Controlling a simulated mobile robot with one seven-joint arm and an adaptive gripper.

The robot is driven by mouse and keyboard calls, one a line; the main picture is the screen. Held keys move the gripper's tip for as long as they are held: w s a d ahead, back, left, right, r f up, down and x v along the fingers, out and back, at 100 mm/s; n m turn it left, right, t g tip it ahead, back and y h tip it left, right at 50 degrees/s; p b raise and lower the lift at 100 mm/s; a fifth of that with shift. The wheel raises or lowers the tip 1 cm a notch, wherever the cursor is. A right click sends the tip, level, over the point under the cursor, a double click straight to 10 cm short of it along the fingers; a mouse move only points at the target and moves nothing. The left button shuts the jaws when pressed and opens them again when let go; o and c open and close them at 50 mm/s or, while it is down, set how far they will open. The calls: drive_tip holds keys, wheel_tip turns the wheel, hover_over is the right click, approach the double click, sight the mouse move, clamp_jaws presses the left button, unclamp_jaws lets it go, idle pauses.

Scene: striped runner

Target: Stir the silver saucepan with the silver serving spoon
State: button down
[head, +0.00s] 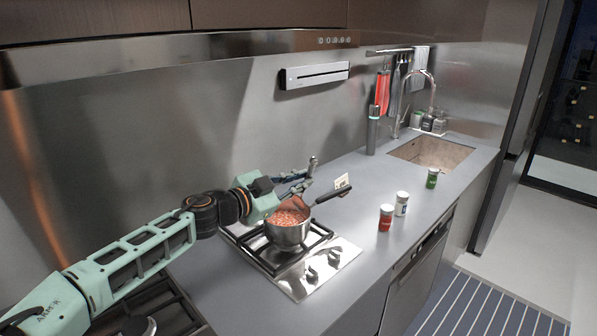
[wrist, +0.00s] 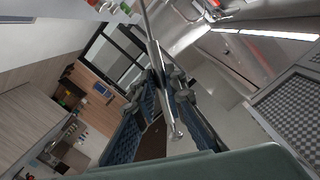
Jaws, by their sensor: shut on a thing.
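The silver saucepan (head: 287,236) stands on the hob, its dark handle pointing to the upper right. Orange-red food (head: 289,212) shows inside it. My gripper (head: 300,184) is above the pan's far rim, reached in from the left. In the wrist view my gripper (wrist: 166,92) is shut on the silver serving spoon (wrist: 150,30), whose thin shaft runs between the fingers. One end of the spoon leaves the wrist view at the top. In the head view I cannot make out the spoon's lower end or whether it touches the food.
The steel hob (head: 318,272) has knobs at its front right. A red-labelled jar (head: 385,218), a white jar (head: 401,204) and a green jar (head: 432,178) stand right of it. The sink (head: 430,152) lies farther right.

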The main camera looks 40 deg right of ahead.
sight(302, 195)
drive_tip(key=w+f+b, duration=0.1)
drive_tip(key=f+b, duration=0.2)
drive_tip(key=w+d+f+b, duration=0.1)
drive_tip(key=w+f+b, duration=0.1)
drive_tip(key=f+b, duration=0.1)
drive_tip(key=w+d+f+b, duration=0.1)
drive_tip(key=w+f+b, duration=0.1)
drive_tip(key=b, duration=0.1)
drive_tip(key=shift+w+d+f, duration=0.1)
drive_tip(key=shift+w+f, duration=0.1)
drive_tip(key=shift+f, duration=0.2)
idle(0.4)
